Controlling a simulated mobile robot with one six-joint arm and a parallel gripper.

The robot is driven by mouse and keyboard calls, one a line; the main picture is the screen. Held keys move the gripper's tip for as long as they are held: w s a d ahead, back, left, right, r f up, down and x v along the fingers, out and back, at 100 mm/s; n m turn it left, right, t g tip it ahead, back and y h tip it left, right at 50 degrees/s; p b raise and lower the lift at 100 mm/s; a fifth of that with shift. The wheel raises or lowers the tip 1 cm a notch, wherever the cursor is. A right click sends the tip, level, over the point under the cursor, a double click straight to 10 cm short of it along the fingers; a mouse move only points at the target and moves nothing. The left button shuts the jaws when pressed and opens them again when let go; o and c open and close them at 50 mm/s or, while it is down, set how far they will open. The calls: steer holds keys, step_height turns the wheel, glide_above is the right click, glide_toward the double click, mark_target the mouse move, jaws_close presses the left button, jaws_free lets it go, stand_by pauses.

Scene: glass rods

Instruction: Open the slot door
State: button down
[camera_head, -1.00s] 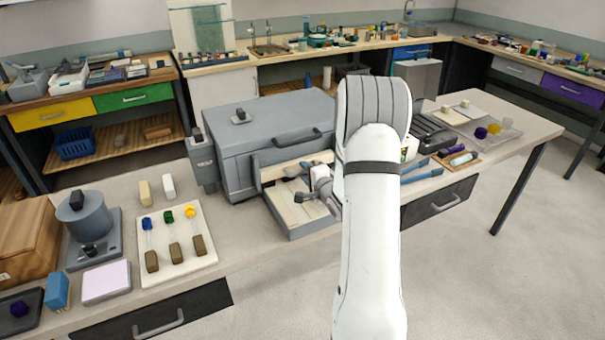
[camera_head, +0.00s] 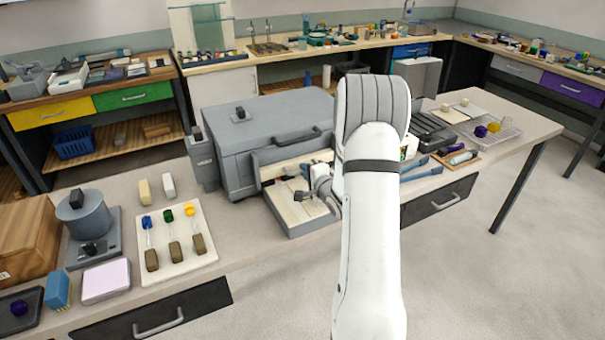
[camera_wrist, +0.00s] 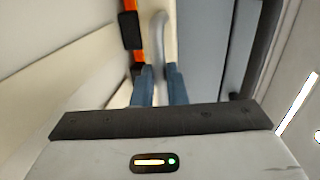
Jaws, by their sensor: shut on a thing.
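The grey boxy machine (camera_head: 226,143) stands on the bench with a dark handle bar on its upper front. Below that bar is a cream-faced front panel, apparently the slot door (camera_head: 272,173), partly hidden by my arm and gripper. My gripper (camera_head: 312,196) is low in front of it, over a shallow cream-floored tray (camera_head: 294,228). In the wrist view, the two blue fingers of my gripper (camera_wrist: 159,74) are shut on a grey curved handle (camera_wrist: 160,35), one finger on each side. How far the door stands open is unclear.
An orange strip (camera_wrist: 133,52) with a dark block runs beside the handle. A white board with several coloured-headed rods (camera_head: 176,261) lies left of the machine. A grey post-like unit (camera_head: 202,160) stands at the machine's left side. Blue tools (camera_head: 415,172) lie to the right.

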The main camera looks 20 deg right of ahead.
step_height(320, 180, up, 4)
steer(key=shift+r+p, duration=0.15)
steer(key=shift+p, duration=0.85)
steer(key=c, duration=1.5)
jaws_free()
steer(key=shift+o, duration=0.2)
steer(key=b+v, duration=0.1)
steer(key=v, duration=0.6)
steer(key=shift+s, duration=0.4)
steer(key=shift+r, duration=0.1)
